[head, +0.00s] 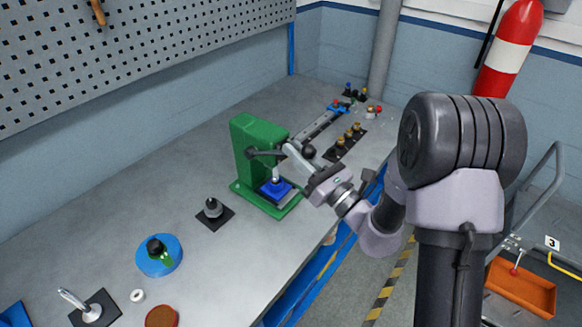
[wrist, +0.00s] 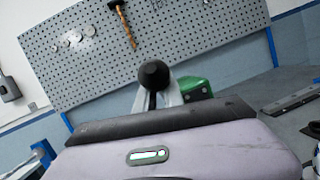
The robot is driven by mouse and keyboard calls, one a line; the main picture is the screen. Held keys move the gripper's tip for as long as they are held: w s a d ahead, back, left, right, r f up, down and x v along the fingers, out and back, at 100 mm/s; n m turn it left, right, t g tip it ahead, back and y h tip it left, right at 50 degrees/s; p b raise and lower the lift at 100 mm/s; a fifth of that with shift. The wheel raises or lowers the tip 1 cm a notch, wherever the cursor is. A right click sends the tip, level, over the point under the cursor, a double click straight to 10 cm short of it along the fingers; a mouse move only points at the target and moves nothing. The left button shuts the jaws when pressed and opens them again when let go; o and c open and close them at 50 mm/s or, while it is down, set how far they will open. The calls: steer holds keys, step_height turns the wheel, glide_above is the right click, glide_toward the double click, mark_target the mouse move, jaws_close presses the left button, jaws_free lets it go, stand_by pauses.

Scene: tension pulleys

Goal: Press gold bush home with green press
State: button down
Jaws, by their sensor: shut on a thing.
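The green press (head: 249,150) stands on the bench, with a dark lever (head: 266,154) at its head. A blue fixture (head: 277,188) sits on its base under the silver ram (head: 275,172). I cannot make out a gold bush in the fixture. My gripper (head: 294,153) reaches in from the right at the press head. In the wrist view its pale fingers close around the dark bar below a round black knob (wrist: 154,74), so it is shut on the press lever. Part of the green press (wrist: 195,86) shows behind the fingers.
Small gold-topped parts (head: 347,138) stand on a dark strip behind the press. A grey part on a black plate (head: 213,211), a blue round holder (head: 159,256), a white ring (head: 137,295) and a brown disc (head: 162,317) are on the near bench. A pegboard (head: 130,60) backs the bench.

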steer(key=b, duration=0.1)
steer(key=f+b, duration=0.1)
steer(key=t+b, duration=0.1)
steer(key=shift+s+d+f, duration=0.25)
steer(key=shift+f, duration=0.05)
steer(key=shift+r, duration=0.1)
stand_by(0.6)
